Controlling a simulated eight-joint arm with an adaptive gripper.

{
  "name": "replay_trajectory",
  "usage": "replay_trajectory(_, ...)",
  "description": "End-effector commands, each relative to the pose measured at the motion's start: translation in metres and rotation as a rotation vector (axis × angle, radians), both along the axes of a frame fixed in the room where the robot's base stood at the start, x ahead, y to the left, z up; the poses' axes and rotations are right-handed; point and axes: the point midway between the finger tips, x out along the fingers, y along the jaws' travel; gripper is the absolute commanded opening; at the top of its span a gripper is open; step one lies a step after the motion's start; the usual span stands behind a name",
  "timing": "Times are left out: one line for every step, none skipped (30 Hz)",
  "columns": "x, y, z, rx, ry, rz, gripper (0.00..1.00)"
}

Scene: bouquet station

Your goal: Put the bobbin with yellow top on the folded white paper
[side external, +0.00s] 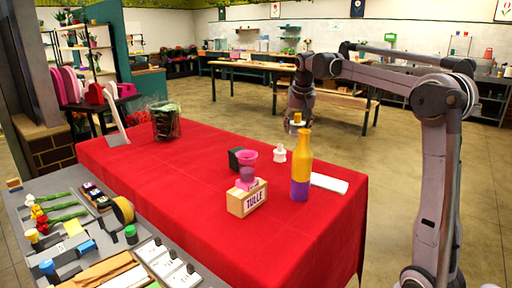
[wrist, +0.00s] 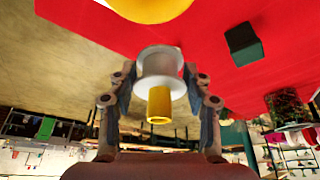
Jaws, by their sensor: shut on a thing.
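The bobbin with yellow top (side external: 298,118) is held in my gripper (side external: 299,122) above the far side of the red table, behind the bottle in the side view. In the wrist view the white bobbin (wrist: 160,65) sits between the two fingers (wrist: 160,85) of my gripper, its yellow end toward the palm. My gripper is shut on it. The folded white paper (side external: 329,183) lies flat near the table's right edge, to the right of the bottle. The paper does not show in the wrist view.
A yellow and purple bottle (side external: 301,165) stands between the tulle box (side external: 247,198) and the paper. A white bobbin (side external: 279,153), a pink cup (side external: 248,156) and a dark block (side external: 236,158) stand nearby.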

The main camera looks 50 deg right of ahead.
Motion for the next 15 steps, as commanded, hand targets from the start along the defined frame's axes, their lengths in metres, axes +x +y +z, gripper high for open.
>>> replay_trajectory(-0.022,-0.016,0.000,0.001,-0.001,0.000,0.19)
replay_trajectory(-0.033,-0.023,0.000,0.000,-0.001,0.007,0.19)
replay_trajectory(-0.047,-0.031,0.000,0.001,-0.003,0.015,0.19)
replay_trajectory(-0.058,-0.038,0.000,0.000,-0.001,0.021,0.19)
replay_trajectory(-0.070,-0.044,-0.001,0.000,-0.002,0.028,0.19)
replay_trajectory(-0.084,-0.051,-0.001,0.000,-0.002,0.035,0.19)
replay_trajectory(-0.095,-0.055,-0.002,0.001,-0.002,0.042,0.19)
replay_trajectory(-0.106,-0.060,-0.002,0.000,-0.001,0.048,0.19)
replay_trajectory(-0.119,-0.065,-0.003,0.001,-0.002,0.055,0.19)
replay_trajectory(-0.129,-0.068,-0.004,0.001,-0.001,0.061,0.19)
replay_trajectory(-0.137,-0.071,-0.004,0.001,-0.001,0.067,0.19)
replay_trajectory(-0.148,-0.074,-0.005,0.001,-0.002,0.073,0.19)
replay_trajectory(-0.156,-0.076,-0.006,0.001,-0.001,0.077,0.19)
replay_trajectory(-0.163,-0.078,-0.006,0.001,-0.001,0.083,0.19)
replay_trajectory(-0.172,-0.080,-0.007,0.000,-0.002,0.088,0.19)
